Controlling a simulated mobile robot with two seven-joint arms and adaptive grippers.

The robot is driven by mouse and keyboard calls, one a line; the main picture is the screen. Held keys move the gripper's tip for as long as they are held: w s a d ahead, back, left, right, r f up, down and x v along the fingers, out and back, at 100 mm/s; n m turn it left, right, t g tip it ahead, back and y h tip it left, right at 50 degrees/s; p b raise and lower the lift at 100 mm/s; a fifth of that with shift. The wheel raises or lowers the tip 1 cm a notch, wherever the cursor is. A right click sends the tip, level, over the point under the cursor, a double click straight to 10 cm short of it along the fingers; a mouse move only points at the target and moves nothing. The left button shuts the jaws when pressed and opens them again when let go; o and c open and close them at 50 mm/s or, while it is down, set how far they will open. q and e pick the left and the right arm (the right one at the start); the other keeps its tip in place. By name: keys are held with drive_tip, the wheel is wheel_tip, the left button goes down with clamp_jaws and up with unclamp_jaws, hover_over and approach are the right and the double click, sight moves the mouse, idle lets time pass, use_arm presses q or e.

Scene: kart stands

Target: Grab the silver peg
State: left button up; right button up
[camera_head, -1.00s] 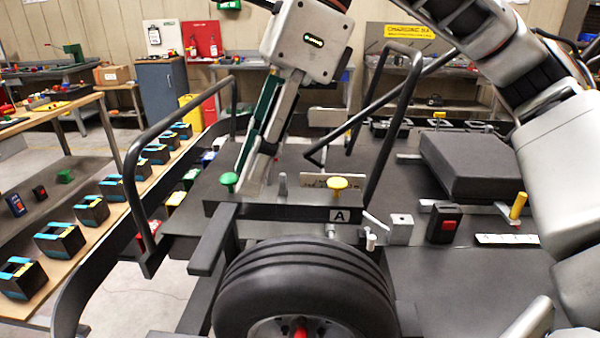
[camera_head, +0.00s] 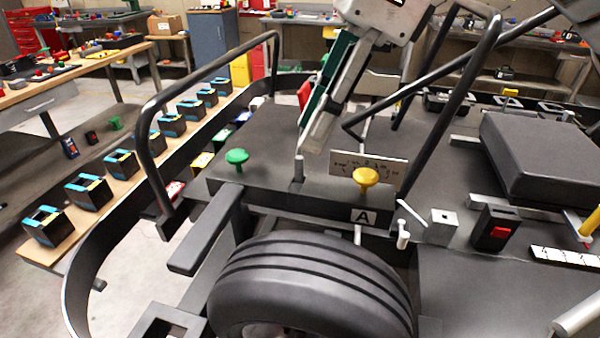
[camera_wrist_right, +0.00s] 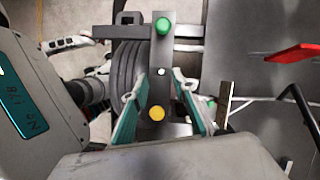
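The silver peg (camera_head: 298,168) stands upright on the black block marked A, between a green knob (camera_head: 237,157) and a yellow knob (camera_head: 366,178). My right gripper (camera_head: 312,142) comes down from above, its fingertips close to the peg, just behind and right of it in the head view. In the right wrist view the gripper (camera_wrist_right: 161,73) is open. The small pale top of the peg (camera_wrist_right: 161,72) shows in the gap between the fingertips, with no visible contact. The height of the fingertips against the peg is hard to tell.
A black tire (camera_head: 310,290) is in front of the block. Black bent bars rise on both sides, one at left (camera_head: 155,150) and one at right (camera_head: 440,140). A small marked plate (camera_head: 368,168) stands behind the yellow knob. A black seat (camera_head: 550,155) is at right.

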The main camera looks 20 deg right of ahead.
sight(300, 157)
drive_tip(key=x, duration=0.3)
drive_tip(key=shift+d+f+b, duration=0.1)
drive_tip(key=shift+f+b, duration=0.2)
drive_tip(key=shift+f, duration=0.15)
drive_tip(key=shift+w+f, duration=0.15)
drive_tip(key=shift+f, duration=0.2)
drive_tip(key=shift+a+f, duration=0.15)
drive_tip(key=shift+a, duration=0.1)
clamp_jaws()
use_arm(q)
drive_tip(key=shift+w+a, duration=0.1)
drive_tip(key=shift+w, duration=0.35)
drive_tip(key=shift+s, duration=0.1)
